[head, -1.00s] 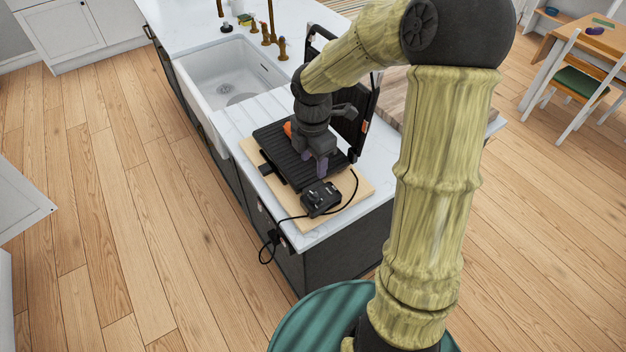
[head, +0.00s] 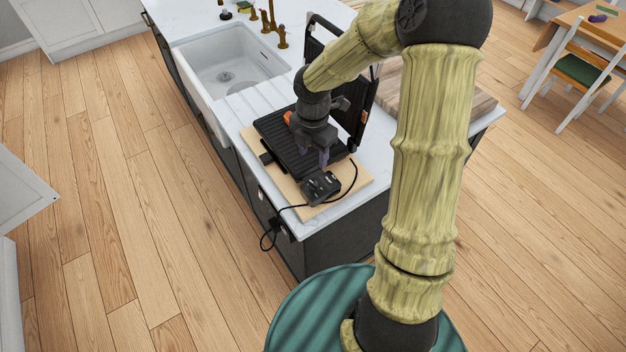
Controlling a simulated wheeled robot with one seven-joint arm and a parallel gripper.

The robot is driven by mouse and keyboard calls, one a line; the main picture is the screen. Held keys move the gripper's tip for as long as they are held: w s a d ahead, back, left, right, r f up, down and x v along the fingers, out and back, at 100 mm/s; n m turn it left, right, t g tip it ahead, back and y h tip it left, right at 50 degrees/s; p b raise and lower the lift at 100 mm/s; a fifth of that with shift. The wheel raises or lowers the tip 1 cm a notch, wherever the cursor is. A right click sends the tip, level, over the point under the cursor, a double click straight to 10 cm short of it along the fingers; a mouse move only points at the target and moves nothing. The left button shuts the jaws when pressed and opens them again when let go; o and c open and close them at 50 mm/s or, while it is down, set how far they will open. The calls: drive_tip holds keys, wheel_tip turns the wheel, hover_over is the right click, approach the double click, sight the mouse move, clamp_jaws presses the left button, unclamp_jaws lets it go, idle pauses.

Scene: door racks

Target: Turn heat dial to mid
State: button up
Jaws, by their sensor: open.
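A black grill (head: 275,130) with a ribbed plate stands on a light wooden board on the counter, its lid (head: 356,112) raised. A black control box (head: 321,188) sits at the grill's near end. The heat dial is too small to make out in the head view; marks on the box top are unclear.
A wooden board (head: 287,187) lies under the grill. A black cable (head: 354,178) loops around the control box to a plug on the counter's side. A white sink (head: 225,70) and taps are farther back. A chopping board (head: 470,100) lies to the right.

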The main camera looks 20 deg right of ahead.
sight(313, 183)
wheel_tip(313, 183, down, 12)
drive_tip(key=shift+f+p, duration=0.2)
drive_tip(key=shift+p, duration=0.25)
drive_tip(key=shift+c, duration=0.3)
drive_tip(key=c, duration=0.9)
